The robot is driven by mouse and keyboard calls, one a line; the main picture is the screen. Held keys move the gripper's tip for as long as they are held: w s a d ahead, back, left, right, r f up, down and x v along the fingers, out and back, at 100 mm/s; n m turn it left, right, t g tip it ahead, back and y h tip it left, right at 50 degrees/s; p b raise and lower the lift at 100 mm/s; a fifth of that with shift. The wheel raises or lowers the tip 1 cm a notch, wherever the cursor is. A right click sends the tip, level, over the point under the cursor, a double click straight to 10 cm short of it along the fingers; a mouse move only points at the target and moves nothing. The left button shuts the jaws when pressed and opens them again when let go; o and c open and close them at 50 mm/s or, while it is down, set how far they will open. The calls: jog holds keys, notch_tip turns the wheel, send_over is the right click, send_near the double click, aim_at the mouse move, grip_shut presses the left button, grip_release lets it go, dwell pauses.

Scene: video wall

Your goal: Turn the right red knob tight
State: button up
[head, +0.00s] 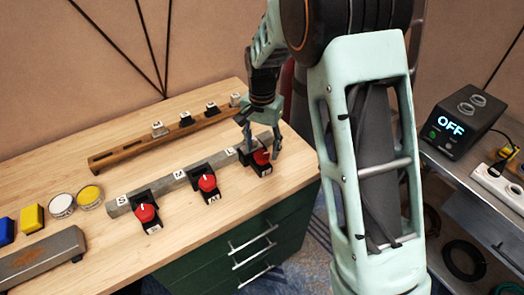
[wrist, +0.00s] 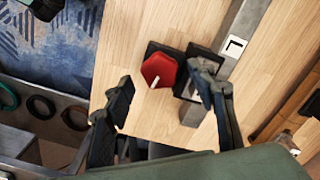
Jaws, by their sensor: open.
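The right red knob (head: 262,157) sits on a black base at the right end of a grey bar (head: 180,184). My gripper (head: 262,148) is over it, pointing down, fingers open and partly hiding it in the head view. In the wrist view the red knob (wrist: 160,67) shows between the spread fingers (wrist: 163,78), its white pointer line toward the lower edge. A gap shows between the left finger and the knob. The right finger overlaps the black block (wrist: 196,68) beside the knob; I cannot tell whether it touches.
A middle red knob (head: 207,183) and a left red knob (head: 145,213) sit along the same bar. A brown rail (head: 150,142) with several small labelled pieces lies behind. Yellow and blue blocks are at left. A black box reading OFF (head: 460,120) stands on a right-hand shelf.

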aim_at(263, 154)
notch_tip(263, 154, up, 10)
dwell(0.3)
jog(key=shift+d, duration=0.1)
